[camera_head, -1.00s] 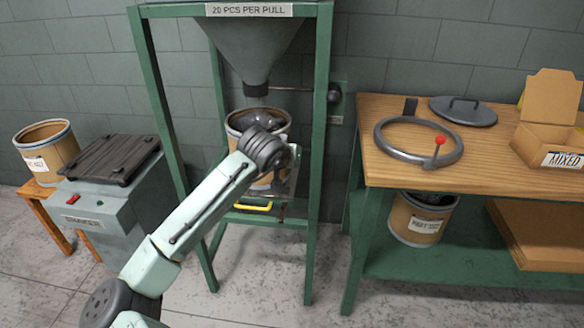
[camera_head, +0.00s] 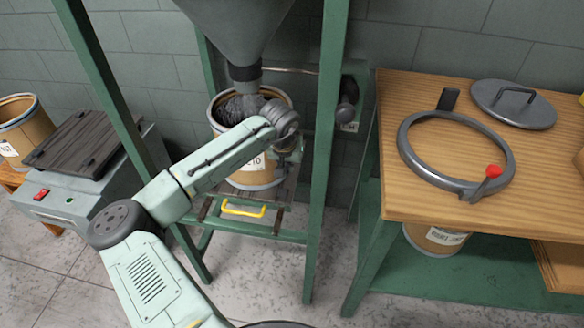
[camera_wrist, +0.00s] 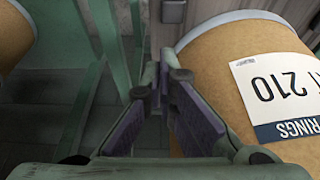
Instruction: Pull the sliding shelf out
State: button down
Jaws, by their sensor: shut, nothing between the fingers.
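The sliding shelf (camera_head: 282,192) is a dark slatted platform low in the green frame. Its yellow handle (camera_head: 243,213) faces forward. A tan drum (camera_head: 258,179) filled with dark springs stands on the shelf under the grey hopper. My gripper (camera_head: 290,152) is at the drum's right side, above and right of the handle, apart from it. In the wrist view my gripper (camera_wrist: 163,84) has its purple-padded fingers together at the tips with nothing held. The labelled drum (camera_wrist: 218,62) fills the right side there.
Green frame legs (camera_head: 321,150) stand close right of my gripper. A wooden-topped bench (camera_head: 470,205) on the right holds a clamp ring with a red knob (camera_head: 494,171) and a lid (camera_head: 513,103). A grey shaker (camera_head: 80,185) stands left. Floor in front is open.

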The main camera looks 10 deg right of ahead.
aim_at(291, 184)
jog(key=p+x, duration=0.2)
jog(key=x, duration=0.7)
jog(key=shift+f, duration=0.35)
